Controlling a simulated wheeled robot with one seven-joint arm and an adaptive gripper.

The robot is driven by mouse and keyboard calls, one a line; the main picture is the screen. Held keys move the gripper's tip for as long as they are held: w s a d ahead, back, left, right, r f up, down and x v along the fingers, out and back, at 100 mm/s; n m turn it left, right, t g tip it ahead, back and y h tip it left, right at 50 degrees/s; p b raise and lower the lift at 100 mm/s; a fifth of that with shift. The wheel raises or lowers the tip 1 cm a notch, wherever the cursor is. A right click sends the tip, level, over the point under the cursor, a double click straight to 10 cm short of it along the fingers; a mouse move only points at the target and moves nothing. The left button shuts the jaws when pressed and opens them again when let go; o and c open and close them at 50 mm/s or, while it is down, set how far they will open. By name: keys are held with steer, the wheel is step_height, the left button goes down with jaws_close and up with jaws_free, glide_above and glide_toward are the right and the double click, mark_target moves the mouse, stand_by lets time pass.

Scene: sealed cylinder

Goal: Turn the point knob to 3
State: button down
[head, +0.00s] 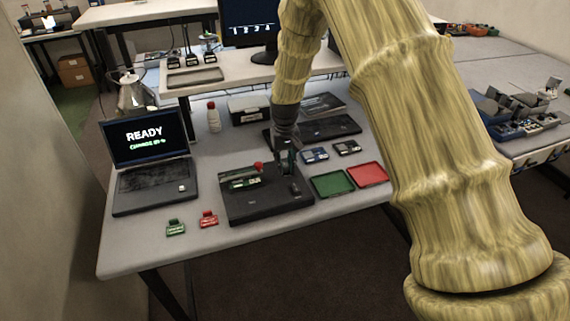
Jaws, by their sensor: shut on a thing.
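A black control box (262,208) lies on the near part of the table. It has a green-and-white panel and a small red knob or lever (258,166) at its back edge. My gripper (287,168) reaches down onto the right half of this box, with its jaws shut. What they hold is hidden by the fingers; from the place it appears to be the point knob. The knob's pointer and the number marks around it are too small or hidden to read.
An open laptop (147,160) reading READY stands left of the box. Red (208,219) and green (175,228) tags lie in front. Green (332,183) and red (366,174) trays lie to the right. A white bottle (213,118) stands behind.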

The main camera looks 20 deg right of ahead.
mark_target(285, 164)
steer(key=m, duration=0.6)
stand_by(0.6)
steer(key=c, duration=1.2)
jaws_free()
step_height(285, 164, up, 12)
